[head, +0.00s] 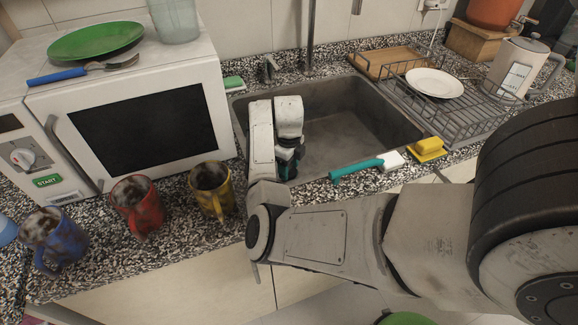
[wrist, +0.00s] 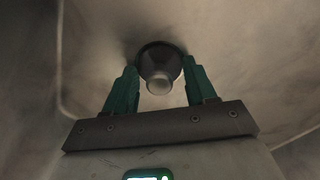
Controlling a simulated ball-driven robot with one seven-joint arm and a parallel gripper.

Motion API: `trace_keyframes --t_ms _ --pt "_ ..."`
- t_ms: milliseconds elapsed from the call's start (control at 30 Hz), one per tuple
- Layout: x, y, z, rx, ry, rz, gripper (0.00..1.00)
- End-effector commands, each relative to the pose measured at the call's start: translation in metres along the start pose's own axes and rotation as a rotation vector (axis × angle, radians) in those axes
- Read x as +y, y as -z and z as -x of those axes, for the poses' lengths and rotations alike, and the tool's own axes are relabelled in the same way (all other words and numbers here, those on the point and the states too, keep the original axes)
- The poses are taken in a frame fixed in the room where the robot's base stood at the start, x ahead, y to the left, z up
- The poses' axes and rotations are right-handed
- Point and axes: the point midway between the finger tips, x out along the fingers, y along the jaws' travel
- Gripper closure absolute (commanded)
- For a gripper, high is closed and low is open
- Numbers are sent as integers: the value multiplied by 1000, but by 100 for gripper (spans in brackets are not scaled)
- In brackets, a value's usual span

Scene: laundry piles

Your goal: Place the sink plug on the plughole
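In the wrist view, the two green fingers of my gripper (wrist: 160,66) stand wide apart. A round dark piece with a pale grey knob, which looks like the sink plug (wrist: 160,84), shows between the fingertips. They lie close to its rim; I cannot tell whether they touch it. The plughole is not clearly seen and may lie behind this piece. In the head view, my gripper (head: 286,168) points down into the left part of the grey sink (head: 352,125), and its fingertips are mostly hidden.
A yellow mug (head: 211,190), red mug (head: 138,206) and blue mug (head: 55,238) stand in front of the white microwave (head: 205,70). A teal brush (head: 357,170) and yellow sponge (head: 428,147) lie by the sink's front edge. A dish rack (head: 465,120) is right.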

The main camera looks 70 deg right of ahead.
Motion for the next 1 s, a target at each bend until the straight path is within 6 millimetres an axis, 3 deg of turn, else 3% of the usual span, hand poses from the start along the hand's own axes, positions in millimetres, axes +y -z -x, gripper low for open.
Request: trace_keyframes --t_ms 233,667,1000 --pt "0 0 0 0 0 0 20" --pt "0 0 9 0 0 0 20" --pt "0 0 50 0 1 0 20"
